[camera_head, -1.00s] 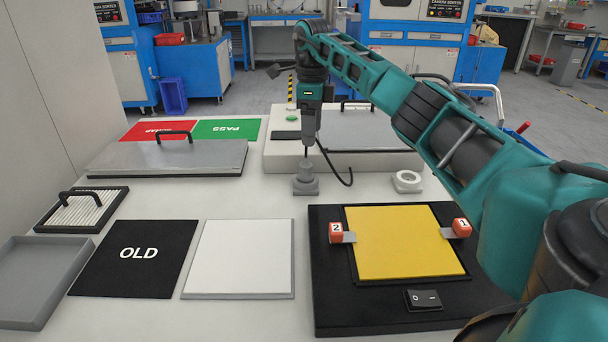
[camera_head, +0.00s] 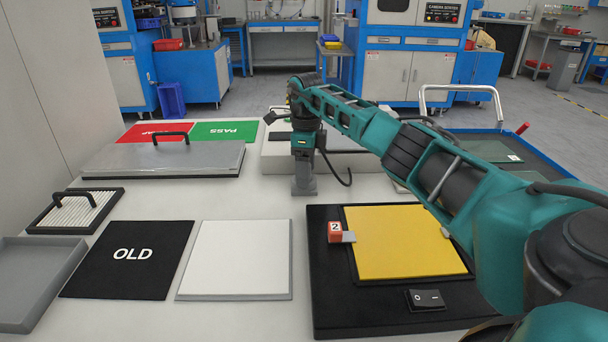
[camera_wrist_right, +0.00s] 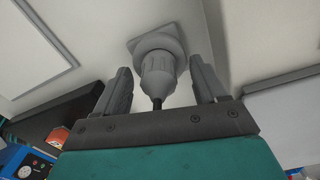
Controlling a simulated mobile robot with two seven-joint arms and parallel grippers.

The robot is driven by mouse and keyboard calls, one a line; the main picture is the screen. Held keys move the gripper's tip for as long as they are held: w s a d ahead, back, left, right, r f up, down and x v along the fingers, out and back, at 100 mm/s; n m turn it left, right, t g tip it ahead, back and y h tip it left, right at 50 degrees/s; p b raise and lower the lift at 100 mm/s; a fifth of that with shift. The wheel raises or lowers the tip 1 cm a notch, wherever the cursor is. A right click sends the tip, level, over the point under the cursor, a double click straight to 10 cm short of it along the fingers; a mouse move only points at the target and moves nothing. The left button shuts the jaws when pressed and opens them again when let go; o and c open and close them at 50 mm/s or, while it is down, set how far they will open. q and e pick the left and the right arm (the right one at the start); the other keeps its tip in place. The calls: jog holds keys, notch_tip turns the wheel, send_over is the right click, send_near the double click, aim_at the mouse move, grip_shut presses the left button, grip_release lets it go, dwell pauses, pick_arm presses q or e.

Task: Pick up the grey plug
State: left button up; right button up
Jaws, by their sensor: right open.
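The grey plug (camera_wrist_right: 158,77) stands upright with its square base on the white tabletop, and a dark cable comes out of its top. In the head view the plug (camera_head: 304,187) shows below my right gripper (camera_head: 303,162), which points straight down and hides its upper part. In the right wrist view my right gripper (camera_wrist_right: 160,72) is open, with one finger on each side of the plug and visible gaps between. My left gripper is not in view.
A black fixture with a yellow plate (camera_head: 405,245) is at the front right. A white plate (camera_head: 236,258) and a black OLD mat (camera_head: 130,258) lie at the front left. A metal lid with a handle (camera_head: 165,158) lies behind them. My right arm covers the right side.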

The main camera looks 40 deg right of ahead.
jog(key=shift+c, duration=0.2)
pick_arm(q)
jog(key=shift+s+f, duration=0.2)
pick_arm(e)
jog(key=c, duration=1.2)
jog(key=shift+r, duration=0.1)
pick_arm(q)
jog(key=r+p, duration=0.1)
jog(key=p, duration=0.1)
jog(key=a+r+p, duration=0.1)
jog(key=p, duration=0.1)
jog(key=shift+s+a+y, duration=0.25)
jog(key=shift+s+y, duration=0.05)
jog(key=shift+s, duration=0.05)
pick_arm(e)
notch_tip(320, 180, up, 20)
